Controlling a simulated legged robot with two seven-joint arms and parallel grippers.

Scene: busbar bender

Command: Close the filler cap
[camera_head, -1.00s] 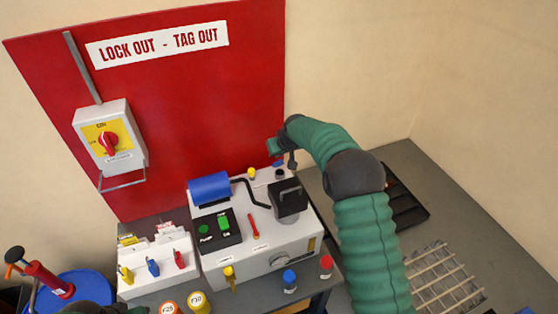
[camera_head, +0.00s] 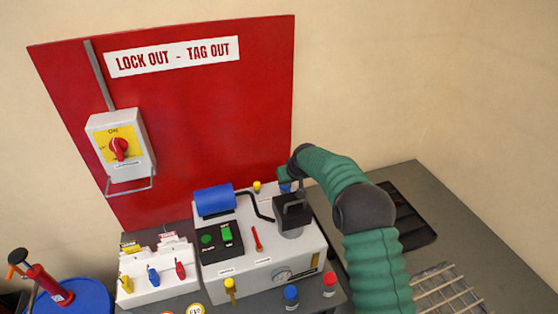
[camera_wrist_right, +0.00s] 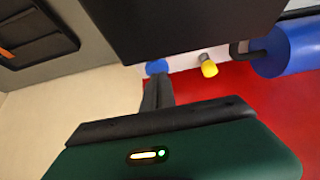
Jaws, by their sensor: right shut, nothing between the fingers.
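A small blue cap (camera_head: 285,187), which I take for the filler cap, is at the back of the white bender machine (camera_head: 262,255). It also shows in the right wrist view (camera_wrist_right: 157,67), just beyond my fingertips. Whether it is fully seated, or touched by the fingers, I cannot tell. My right gripper (camera_wrist_right: 157,80) is shut and empty, its dark fingers pointing at the blue cap. In the head view the gripper (camera_head: 298,184) is small and partly hidden behind the black bender head. My left gripper is out of view.
The black bender head (camera_head: 292,213) stands in front of the cap. A yellow cap (camera_head: 257,187) and a blue cylinder (camera_head: 214,201) are to its left. A red panel (camera_head: 200,120) rises behind. Coloured bottles (camera_head: 291,296) stand at the front.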

